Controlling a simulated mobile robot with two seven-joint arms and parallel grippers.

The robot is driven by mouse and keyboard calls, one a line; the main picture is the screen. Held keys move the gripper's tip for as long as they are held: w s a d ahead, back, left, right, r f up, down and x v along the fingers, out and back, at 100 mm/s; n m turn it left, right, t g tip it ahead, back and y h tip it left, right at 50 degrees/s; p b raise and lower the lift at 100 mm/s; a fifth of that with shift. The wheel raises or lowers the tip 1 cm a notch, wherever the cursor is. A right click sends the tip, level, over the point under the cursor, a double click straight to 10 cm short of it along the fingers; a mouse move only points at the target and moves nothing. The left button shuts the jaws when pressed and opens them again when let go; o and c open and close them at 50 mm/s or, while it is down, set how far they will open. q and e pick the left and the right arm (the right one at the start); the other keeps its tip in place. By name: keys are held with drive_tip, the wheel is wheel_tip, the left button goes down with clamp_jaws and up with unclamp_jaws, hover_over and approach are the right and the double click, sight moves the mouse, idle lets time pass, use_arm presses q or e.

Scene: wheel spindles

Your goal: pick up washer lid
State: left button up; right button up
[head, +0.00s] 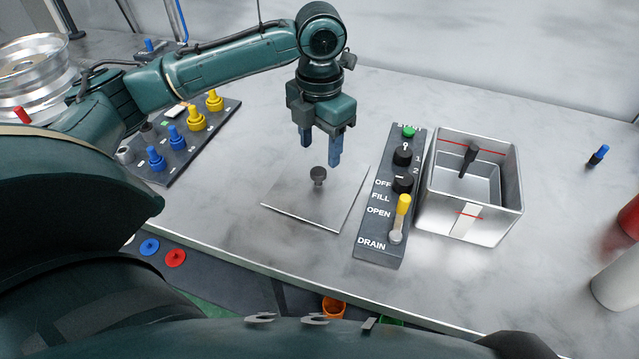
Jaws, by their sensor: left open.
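The washer lid (302,206) is a flat grey square plate with a dark knob (318,176) standing up from it. It lies flat on the table near the front edge, left of the control panel. My left gripper (321,154) points down just above the knob, its two blue fingers open and apart from the lid. Nothing is between the fingers. My right gripper is not in view.
The control panel (376,230) with knobs and a yellow lever stands right of the lid. The open metal washer basin (437,192) is beside it. A tray of blue and yellow spindles (210,132) lies left. A blue peg (598,155) stands far right.

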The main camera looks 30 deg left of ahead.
sight(318, 171)
use_arm(q)
wheel_tip(318, 171, down, 7)
drive_tip(key=shift+s+a+f, duration=0.1)
drive_tip(key=shift+f, duration=0.05)
idle(0.4)
drive_tip(key=shift+c, duration=0.3)
clamp_jaws()
